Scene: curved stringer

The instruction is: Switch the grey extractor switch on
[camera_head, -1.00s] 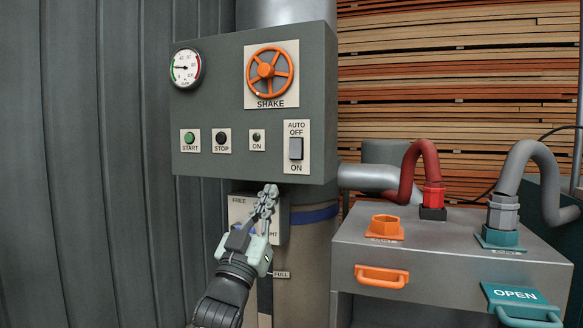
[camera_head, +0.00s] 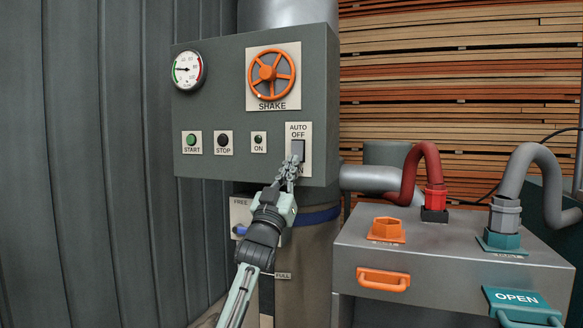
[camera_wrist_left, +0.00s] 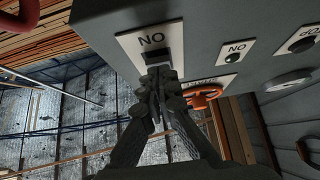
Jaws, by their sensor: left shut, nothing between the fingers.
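The grey extractor switch (camera_head: 298,149) is a rocker on a pale plate marked AUTO, OFF and ON, at the lower right of the grey control panel (camera_head: 230,100). My left gripper (camera_head: 293,162) is shut and empty, with its fingertips in front of the lower part of the switch. It hides that part and the ON mark in the head view. In the left wrist view the fingertips (camera_wrist_left: 158,78) overlap the dark switch (camera_wrist_left: 154,57); I cannot tell whether they touch it. My right gripper is not in view.
The panel also has a gauge (camera_head: 188,69), an orange SHAKE wheel (camera_head: 271,74), START (camera_head: 192,141) and STOP (camera_head: 223,142) buttons, and an ON lamp (camera_head: 258,141). A grey cabinet (camera_head: 455,245) with hoses stands to the right. A lever box (camera_head: 240,215) sits below the panel.

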